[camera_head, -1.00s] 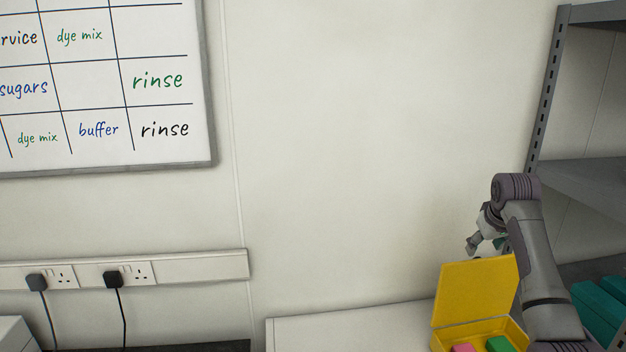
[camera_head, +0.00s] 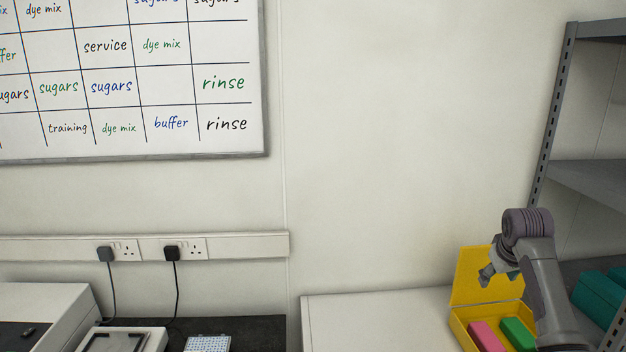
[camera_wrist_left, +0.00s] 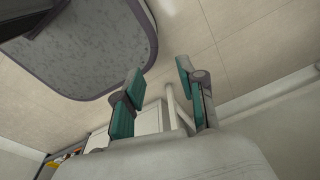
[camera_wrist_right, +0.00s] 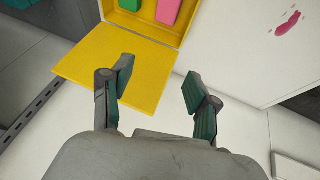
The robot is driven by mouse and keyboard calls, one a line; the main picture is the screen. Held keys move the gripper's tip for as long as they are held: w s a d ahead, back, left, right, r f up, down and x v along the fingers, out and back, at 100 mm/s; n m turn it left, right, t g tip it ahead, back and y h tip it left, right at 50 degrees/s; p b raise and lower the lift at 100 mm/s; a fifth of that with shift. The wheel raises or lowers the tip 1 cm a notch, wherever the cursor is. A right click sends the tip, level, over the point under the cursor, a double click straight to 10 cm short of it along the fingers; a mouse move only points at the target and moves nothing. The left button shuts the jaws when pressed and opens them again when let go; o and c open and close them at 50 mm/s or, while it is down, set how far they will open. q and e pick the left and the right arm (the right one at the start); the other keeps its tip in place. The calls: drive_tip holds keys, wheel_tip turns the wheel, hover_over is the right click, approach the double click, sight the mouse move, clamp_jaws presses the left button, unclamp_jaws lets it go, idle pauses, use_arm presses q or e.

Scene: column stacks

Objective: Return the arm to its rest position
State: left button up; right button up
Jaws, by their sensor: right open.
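My right gripper (camera_head: 486,277) is in front of the raised lid of the yellow box in the head view. In the right wrist view its two fingers (camera_wrist_right: 158,85) are spread, with nothing between them. My right arm is bent, its forearm rising beside the box. My left gripper (camera_wrist_left: 158,92) shows only in the left wrist view, its fingers apart and empty. My left arm is not in the head view.
The open yellow box (camera_head: 462,327) holds a pink block (camera_head: 486,338) and a green block (camera_head: 518,333) on a white surface (camera_head: 375,322). A grey shelf rack (camera_head: 553,120) with teal items (camera_head: 600,297) stands at right.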

drive_tip(key=s+a+f+n+g, duration=0.1)
drive_tip(key=s+a+f, duration=0.6)
drive_tip(key=s+f, duration=0.35)
drive_tip(key=s+a+f+n, duration=0.1)
drive_tip(key=s+a+f, duration=0.6)
drive_tip(key=s+f, duration=0.3)
drive_tip(key=s+a+f+y, duration=0.1)
drive_tip(key=s+a, duration=0.3)
drive_tip(key=s, duration=0.7)
drive_tip(key=s+a+y, duration=0.2)
drive_tip(key=s+a, duration=0.2)
drive_tip(key=s, duration=0.8)
wheel_tip(320, 180, down, 26)
drive_tip(key=f+g+b, duration=0.1)
drive_tip(key=g+b, duration=0.1)
use_arm(q)
drive_tip(key=f+b, duration=0.1)
drive_tip(key=f, duration=0.1)
drive_tip(key=s+f+b, duration=0.1)
drive_tip(key=f, duration=0.1)
drive_tip(key=shift+a+f, duration=0.1)
drive_tip(key=shift+f, duration=0.2)
use_arm(e)
drive_tip(key=s+d+f+g, duration=0.1)
drive_tip(key=s+d+f, duration=0.1)
drive_tip(key=s+f, duration=1.5)
wheel_tip(320, 180, down, 2)
drive_tip(key=shift+s+d+f+h, duration=0.1)
drive_tip(key=shift+s+d+h, duration=0.2)
drive_tip(key=shift+s, duration=0.05)
